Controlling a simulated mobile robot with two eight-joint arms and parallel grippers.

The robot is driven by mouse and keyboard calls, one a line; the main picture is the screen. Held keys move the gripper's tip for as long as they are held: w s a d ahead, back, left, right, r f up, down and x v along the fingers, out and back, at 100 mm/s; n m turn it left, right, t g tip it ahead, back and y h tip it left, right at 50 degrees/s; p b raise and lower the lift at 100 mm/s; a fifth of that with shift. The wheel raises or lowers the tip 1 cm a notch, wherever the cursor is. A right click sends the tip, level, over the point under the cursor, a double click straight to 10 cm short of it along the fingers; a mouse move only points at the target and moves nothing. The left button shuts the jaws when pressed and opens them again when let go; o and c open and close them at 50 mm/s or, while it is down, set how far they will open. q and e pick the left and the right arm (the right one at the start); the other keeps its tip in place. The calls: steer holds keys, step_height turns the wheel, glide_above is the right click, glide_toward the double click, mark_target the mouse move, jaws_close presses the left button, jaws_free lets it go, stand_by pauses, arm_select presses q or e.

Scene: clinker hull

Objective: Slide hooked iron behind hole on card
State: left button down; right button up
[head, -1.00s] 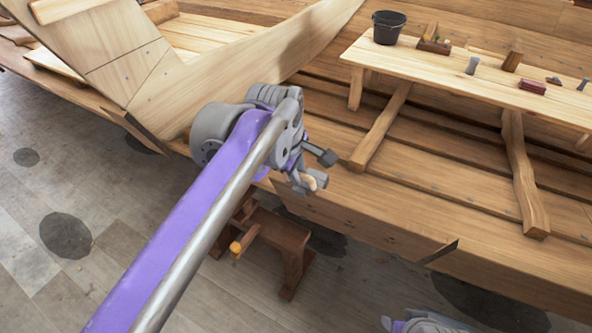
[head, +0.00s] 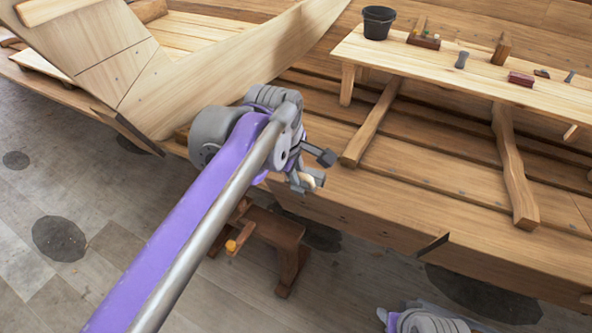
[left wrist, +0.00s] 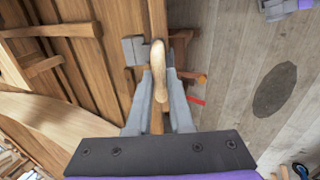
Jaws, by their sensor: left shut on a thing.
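My left gripper (head: 306,178) is at the near edge of the hull planking, above a small dark wooden stool. Its jaws are shut on a pale wooden handle (left wrist: 158,68), which shows between the grey fingers in the left wrist view. The handle looks like that of the hooked iron, but I cannot make out a metal hook. I cannot identify the card or its hole in either view. A grey and purple part at the bottom of the head view looks like my right arm; its jaws do not show.
A plank bench (head: 470,72) carries a black bucket (head: 378,22), a small tool box (head: 424,40), a red block (head: 521,79) and other small tools. The stool (head: 270,232) stands under my left gripper. A dark notch (head: 433,246) marks the hull's edge. Floor shows at lower left.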

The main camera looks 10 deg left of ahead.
arm_select(q)
steer(key=shift+r, duration=0.1)
stand_by(0.3)
steer(key=c, duration=0.7)
jaws_free()
step_height(320, 180, up, 8)
steer(key=p, duration=0.7)
